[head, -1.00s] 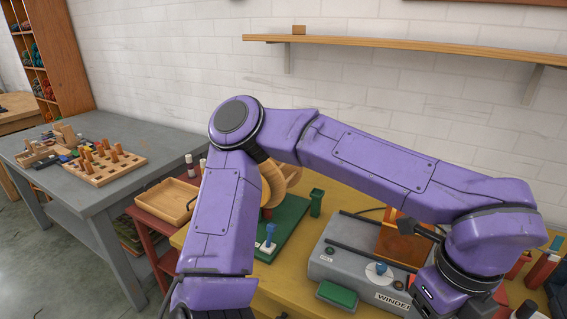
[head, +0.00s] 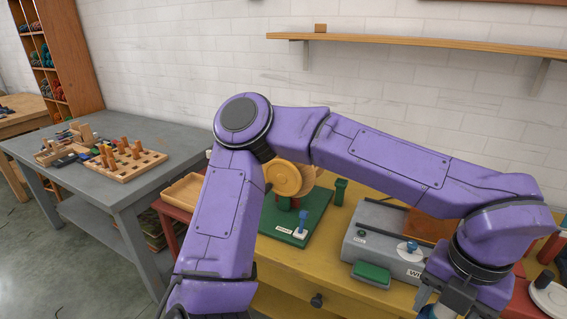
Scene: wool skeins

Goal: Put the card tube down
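My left arm comes in from the lower left, bends at a high elbow and reaches across to the right. Its wrist points down, and my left gripper (head: 440,298) is only partly in view at the bottom edge. Its fingertips are cut off, so I cannot tell whether it is open or holds anything. I cannot make out a card tube for certain. My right gripper is not in view.
The yellow bench bears a grey winder box (head: 385,240) and a green base (head: 297,228) with a round wooden wheel (head: 283,178). A grey table (head: 75,175) at left holds a pegged board (head: 128,168). A wall shelf (head: 420,43) hangs behind.

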